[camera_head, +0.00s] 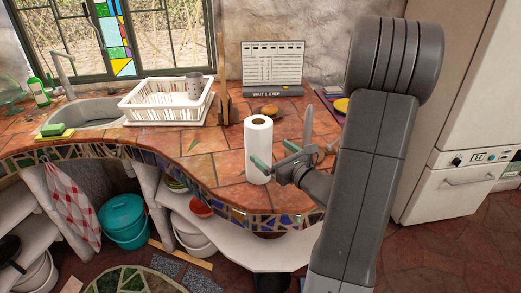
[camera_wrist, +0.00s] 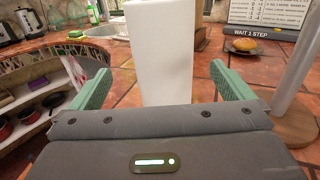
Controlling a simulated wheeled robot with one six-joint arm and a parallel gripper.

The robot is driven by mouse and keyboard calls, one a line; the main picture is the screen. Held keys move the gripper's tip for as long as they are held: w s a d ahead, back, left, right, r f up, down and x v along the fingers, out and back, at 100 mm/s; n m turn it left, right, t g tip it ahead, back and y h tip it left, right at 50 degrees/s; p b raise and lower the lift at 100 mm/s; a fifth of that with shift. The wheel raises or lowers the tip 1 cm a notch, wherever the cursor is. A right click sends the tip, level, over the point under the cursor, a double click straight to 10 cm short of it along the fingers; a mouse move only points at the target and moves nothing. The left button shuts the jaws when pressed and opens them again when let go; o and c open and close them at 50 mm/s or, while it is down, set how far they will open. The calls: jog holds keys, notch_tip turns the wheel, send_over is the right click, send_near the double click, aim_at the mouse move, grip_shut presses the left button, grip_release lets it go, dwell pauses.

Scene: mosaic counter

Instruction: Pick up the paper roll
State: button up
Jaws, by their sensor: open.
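The white paper roll (camera_head: 258,152) stands upright on the tiled counter (camera_head: 215,172) near its front edge, with a brown core showing at the top. In the wrist view the paper roll (camera_wrist: 162,50) stands straight ahead, in the middle, with its top cut off by the frame. My gripper (camera_head: 275,162) is open, at the right side of the roll in the head view. In the wrist view its two green fingers (camera_wrist: 157,88) are spread left and right of the roll's lower part.
A burger on a plate (camera_head: 269,110) and a calendar-like board (camera_head: 272,65) stand behind the roll. A white dish rack (camera_head: 168,101) is at the back left, beside the sink (camera_head: 85,115). A wooden round base with a pole (camera_wrist: 295,125) is close on the right in the wrist view.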

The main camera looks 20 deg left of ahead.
aim_at(258, 139)
jog(key=shift+x, duration=1.15)
jog(key=shift+p+x, duration=1.2)
jog(key=shift+x, duration=1.75)
jog(key=shift+w+d, duration=0.1)
jog(key=shift+d, duration=0.05)
jog(key=c, duration=1.1)
jog(key=shift+c, duration=0.2)
jog(key=shift+r, duration=0.2)
